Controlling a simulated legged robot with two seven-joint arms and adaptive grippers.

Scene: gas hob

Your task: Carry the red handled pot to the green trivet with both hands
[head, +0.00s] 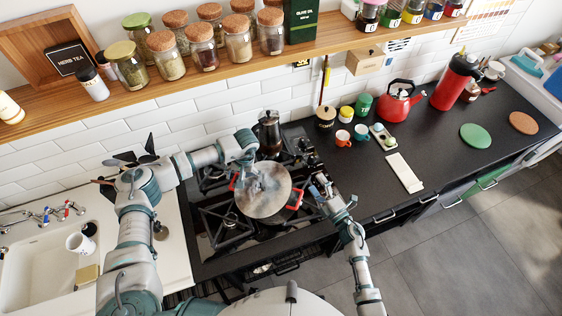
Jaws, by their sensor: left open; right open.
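The red handled pot (268,203) stands on the gas hob, with steam over its top. One red handle shows at its left and one at its lower right. My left gripper (241,160) is open at the pot's back left, close to the left handle; steam and the arm partly hide its fingers. My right gripper (318,187) is open just right of the pot, beside the right handle and apart from it. The green trivet (475,135) lies flat and bare on the dark counter at the right.
A moka pot (269,135) stands on the hob behind the pot. Mugs, a white board (404,172), a red kettle (396,103) and a red flask (455,84) stand on the counter. An orange-brown trivet (523,123) lies right of the green one. A jar shelf (185,88) hangs above.

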